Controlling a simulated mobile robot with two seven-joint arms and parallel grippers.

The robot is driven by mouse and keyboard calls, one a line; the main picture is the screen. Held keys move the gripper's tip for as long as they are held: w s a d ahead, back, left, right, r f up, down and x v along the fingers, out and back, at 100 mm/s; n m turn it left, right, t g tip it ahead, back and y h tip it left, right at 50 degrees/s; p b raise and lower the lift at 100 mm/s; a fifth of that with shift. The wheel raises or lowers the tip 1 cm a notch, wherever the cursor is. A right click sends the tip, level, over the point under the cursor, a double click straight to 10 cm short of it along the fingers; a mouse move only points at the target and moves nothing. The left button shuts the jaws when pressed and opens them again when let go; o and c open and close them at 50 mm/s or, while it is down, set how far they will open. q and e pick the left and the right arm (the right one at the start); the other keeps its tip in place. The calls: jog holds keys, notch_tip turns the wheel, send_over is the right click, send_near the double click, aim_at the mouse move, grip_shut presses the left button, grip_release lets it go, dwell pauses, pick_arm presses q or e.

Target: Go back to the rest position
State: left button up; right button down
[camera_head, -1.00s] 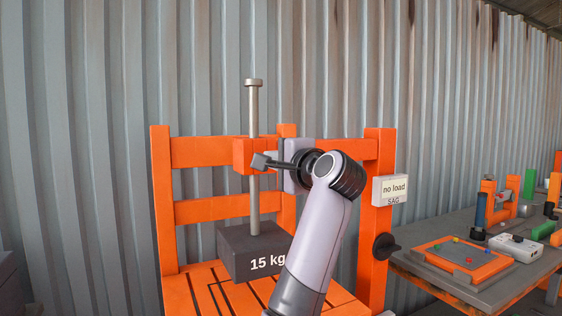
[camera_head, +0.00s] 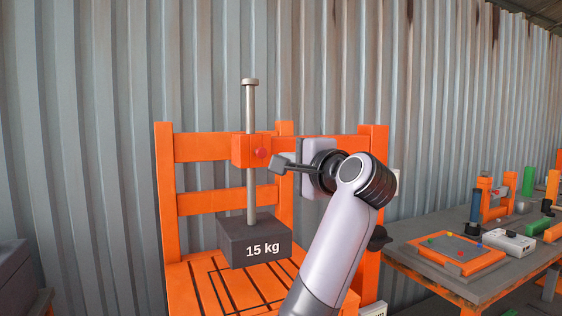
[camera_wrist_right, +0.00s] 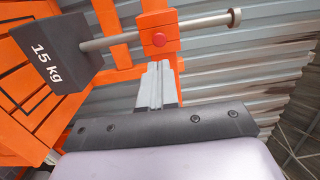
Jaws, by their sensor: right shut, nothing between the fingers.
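My right gripper (camera_head: 278,163) is in front of the orange frame (camera_head: 168,190), its arm rising from the bottom of the head view. It is shut and empty, just right of the orange clamp block (camera_head: 241,151) with a red button (camera_head: 260,153), with a small gap between them. In the right wrist view the shut fingers (camera_wrist_right: 157,68) point toward the block (camera_wrist_right: 158,32) and its button. A metal rod (camera_head: 250,110) passes through the block down to a dark 15 kg weight (camera_head: 240,245), which hangs over or rests on the orange slats; I cannot tell which. My left gripper is out of view.
A grey table (camera_head: 440,280) at the right holds an orange-framed board (camera_head: 470,262), a white box (camera_head: 512,242) and several coloured blocks. A dark knob (camera_head: 379,238) juts from the frame's right post. A corrugated wall (camera_head: 90,110) stands behind.

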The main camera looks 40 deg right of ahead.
jog(key=s, duration=0.4)
jog(key=shift+s+a+r, duration=0.1)
jog(key=shift+s+a, duration=0.2)
jog(key=shift+a, duration=0.05)
jog(key=w+a+f+n+g, duration=0.25)
jog(key=f+n, duration=0.35)
jog(key=f, duration=1)
jog(key=w+a+f+n+g, duration=0.1)
jog(key=w+a+f+n, duration=0.45)
jog(key=f, duration=1.15)
jog(key=s+a+f+n+g+y, duration=0.1)
jog(key=s+a+f+n, duration=0.2)
jog(key=s+f, duration=0.5)
jog(key=s+a+f+n+g+y, duration=0.1)
jog(key=s+a+f+n+y, duration=0.1)
jog(key=s+f, duration=0.7)
jog(key=s+a+f+n+g+y, duration=0.2)
jog(key=s+a+f+n, duration=0.2)
jog(key=s+f, duration=0.4)
jog(key=shift+s+a+f+n, duration=0.3)
jog(key=shift+s+f+n, duration=0.15)
jog(key=shift+n, duration=0.4)
jog(key=shift+w, duration=0.1)
